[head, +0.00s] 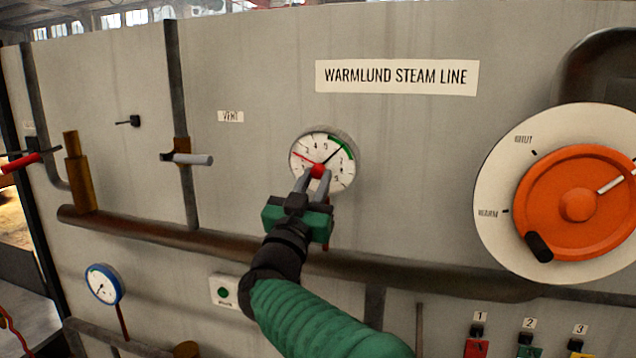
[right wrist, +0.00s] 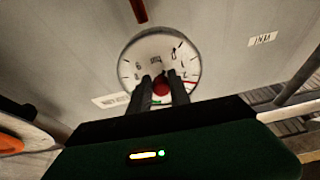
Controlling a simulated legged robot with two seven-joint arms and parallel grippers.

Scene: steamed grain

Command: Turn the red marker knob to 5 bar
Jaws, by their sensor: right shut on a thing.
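The round white pressure gauge (head: 340,178) is on the grey panel below the "WARMLUND STEAM LINE" sign. It has a black needle pointing to the upper right, a thin red marker pointing to the upper left and a green arc at the upper right. The red knob (head: 318,171) is at the middle of its face. My right gripper (head: 317,178) is shut on the red knob, its grey fingers on either side. In the right wrist view the knob (right wrist: 161,86) shows between the dark fingertips (right wrist: 161,82), in front of the dial (right wrist: 150,50). My left gripper is not in view.
An orange wheel (head: 545,190) on a white dial is at the right. A brown pipe (head: 400,268) runs across behind my right arm. A small blue gauge (head: 103,284) and a grey-handled vent lever (head: 190,159) are at the left. Coloured numbered tags (head: 530,350) are at the bottom right.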

